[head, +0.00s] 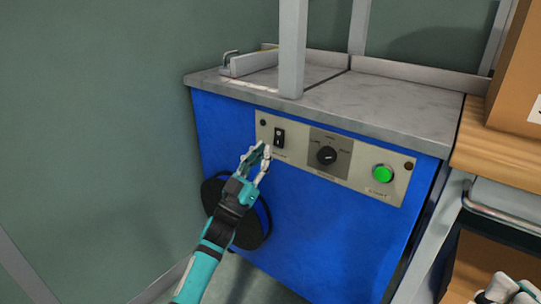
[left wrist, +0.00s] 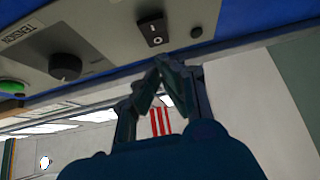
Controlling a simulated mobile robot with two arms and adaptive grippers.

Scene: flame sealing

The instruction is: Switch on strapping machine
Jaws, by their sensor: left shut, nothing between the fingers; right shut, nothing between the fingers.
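The strapping machine (head: 310,220) is a blue cabinet with a grey metal top. Its front panel carries a black rocker power switch (head: 279,137), a black tension knob (head: 327,155) and a green round button (head: 383,173). My left gripper (head: 260,150) is shut and empty, just below and left of the switch in the head view. In the left wrist view the switch (left wrist: 152,28) is just beyond the closed fingertips (left wrist: 160,66), with a small gap showing in the picture. My right gripper (head: 508,290) is partly in view at the bottom right corner, empty.
A grey upright post (head: 292,50) rises from the machine top. A wooden bench (head: 495,155) with a cardboard box (head: 518,80) stands to the right, with a metal handle rail (head: 500,213) below. A black round reel (head: 255,225) is on the machine's front, behind my left arm.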

